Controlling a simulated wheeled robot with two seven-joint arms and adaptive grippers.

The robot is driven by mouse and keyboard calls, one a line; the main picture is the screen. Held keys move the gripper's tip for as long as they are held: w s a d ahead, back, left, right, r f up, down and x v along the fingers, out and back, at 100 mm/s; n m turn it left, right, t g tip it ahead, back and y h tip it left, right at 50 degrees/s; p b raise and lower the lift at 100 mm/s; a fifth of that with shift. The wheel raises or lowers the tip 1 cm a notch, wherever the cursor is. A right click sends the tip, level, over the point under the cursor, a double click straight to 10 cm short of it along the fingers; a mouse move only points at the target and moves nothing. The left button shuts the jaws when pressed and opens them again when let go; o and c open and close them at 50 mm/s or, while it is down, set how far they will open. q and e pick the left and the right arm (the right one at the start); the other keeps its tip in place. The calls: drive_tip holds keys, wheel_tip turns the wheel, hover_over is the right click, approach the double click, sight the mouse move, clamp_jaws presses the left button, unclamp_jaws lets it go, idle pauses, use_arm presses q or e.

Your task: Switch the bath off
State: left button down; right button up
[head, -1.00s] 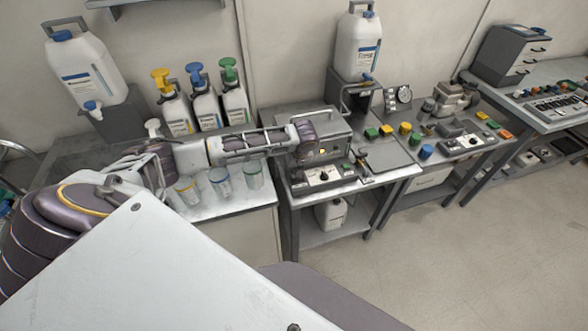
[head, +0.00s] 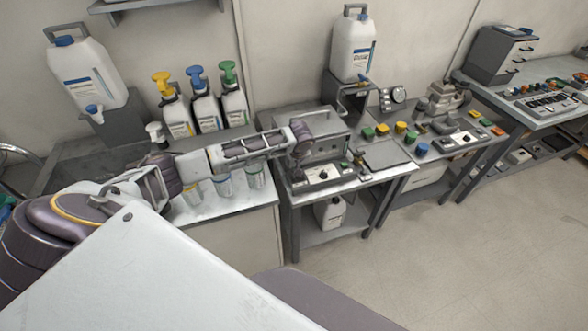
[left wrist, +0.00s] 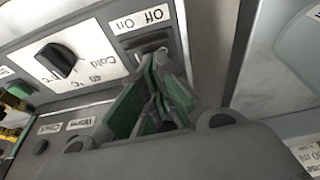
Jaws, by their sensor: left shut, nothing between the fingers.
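The bath (head: 322,146) is a grey box on the middle bench in the head view, with a light control panel (head: 322,173) at its front. In the left wrist view that panel shows upside down, with a black knob (left wrist: 58,60) beside temperature and "Cold" marks. Next to it is a dark switch (left wrist: 150,46) in a grey frame labelled "Off" and "On". My left gripper (left wrist: 158,75) is shut and empty, its green-padded fingers right at the switch. The fingertips cover part of the switch; I cannot tell whether they touch it. My right gripper is not in view.
Several clear cups (head: 223,186) stand under my left forearm, with pump bottles (head: 204,104) behind. A white canister (head: 353,46) stands behind the bath on a grey stand. The floor in front is clear.

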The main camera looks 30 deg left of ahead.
use_arm(q)
drive_tip(key=shift+d+r, duration=0.1)
drive_tip(key=shift+r, duration=0.05)
drive_tip(key=shift+w+d, duration=0.3)
drive_tip(key=shift+w, duration=0.05)
drive_tip(key=shift+r, duration=0.1)
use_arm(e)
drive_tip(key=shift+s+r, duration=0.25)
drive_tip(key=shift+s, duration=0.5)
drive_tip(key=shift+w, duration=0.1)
